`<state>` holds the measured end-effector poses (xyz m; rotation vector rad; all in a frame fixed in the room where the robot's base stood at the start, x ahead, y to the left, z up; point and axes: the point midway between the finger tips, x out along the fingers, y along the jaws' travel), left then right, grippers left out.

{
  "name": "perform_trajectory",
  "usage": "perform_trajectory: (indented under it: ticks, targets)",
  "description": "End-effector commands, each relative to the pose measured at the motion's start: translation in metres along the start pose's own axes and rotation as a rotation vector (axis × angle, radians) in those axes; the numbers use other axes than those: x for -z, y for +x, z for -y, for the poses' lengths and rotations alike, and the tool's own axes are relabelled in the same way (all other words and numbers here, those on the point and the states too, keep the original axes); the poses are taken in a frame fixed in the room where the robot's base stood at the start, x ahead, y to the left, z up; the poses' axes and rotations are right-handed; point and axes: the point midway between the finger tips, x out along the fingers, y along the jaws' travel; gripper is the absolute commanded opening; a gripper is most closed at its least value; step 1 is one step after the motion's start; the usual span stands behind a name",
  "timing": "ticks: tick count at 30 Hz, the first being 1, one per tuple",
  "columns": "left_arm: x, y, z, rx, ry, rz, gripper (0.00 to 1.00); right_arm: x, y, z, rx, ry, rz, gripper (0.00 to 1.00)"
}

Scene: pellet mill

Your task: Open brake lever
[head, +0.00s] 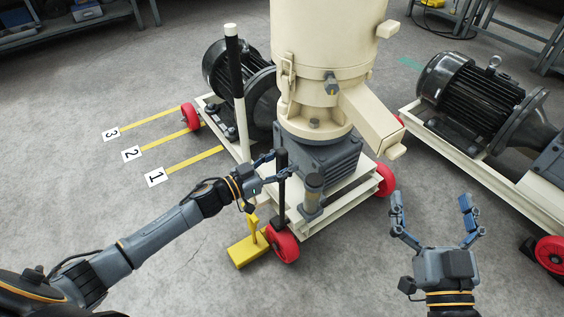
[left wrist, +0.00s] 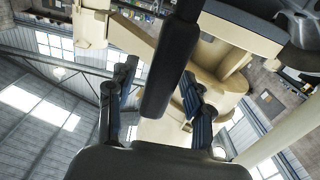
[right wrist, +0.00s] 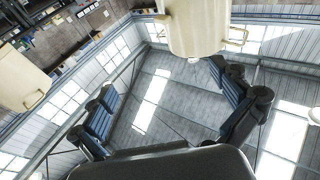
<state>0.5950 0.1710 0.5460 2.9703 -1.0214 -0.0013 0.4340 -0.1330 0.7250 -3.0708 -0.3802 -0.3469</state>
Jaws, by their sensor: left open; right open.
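A short upright lever with a black grip (head: 282,180) stands at the front of the cream pellet mill cart (head: 330,212). My left gripper (head: 279,164) is open, with its fingers on either side of this grip. In the left wrist view the black grip (left wrist: 169,65) passes between the two spread fingers; whether they touch it I cannot tell. A taller cream lever with a black handle (head: 232,48) stands further back on the cart. My right gripper (head: 430,200) is open and empty, to the right of the cart.
A yellow block with an upright (head: 247,250) sits on the floor by the red front wheel (head: 282,244). The mill's spout (head: 372,122) juts to the right. A second cart with a black motor (head: 470,90) stands at right. Floor markers numbered 1, 2, 3 (head: 131,153) lie left.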

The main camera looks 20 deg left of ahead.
Motion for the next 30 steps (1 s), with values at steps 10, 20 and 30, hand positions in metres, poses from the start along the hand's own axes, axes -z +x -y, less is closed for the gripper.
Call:
perform_trajectory:
  ticks: [10,20,30]
  targets:
    - [0.0,0.0,0.0,0.0,0.0,0.0,0.0,0.0,0.0,0.0,0.0,0.0,0.001,1.0]
    - [0.001,-0.001,-0.004,-0.001,0.009,0.0,0.0,-0.003,0.0,0.0,-0.001,0.0,0.023,1.0]
    - [0.0,-0.001,-0.045,-0.001,0.127,-0.001,0.0,-0.06,-0.019,-0.009,-0.021,-0.008,0.369,1.0]
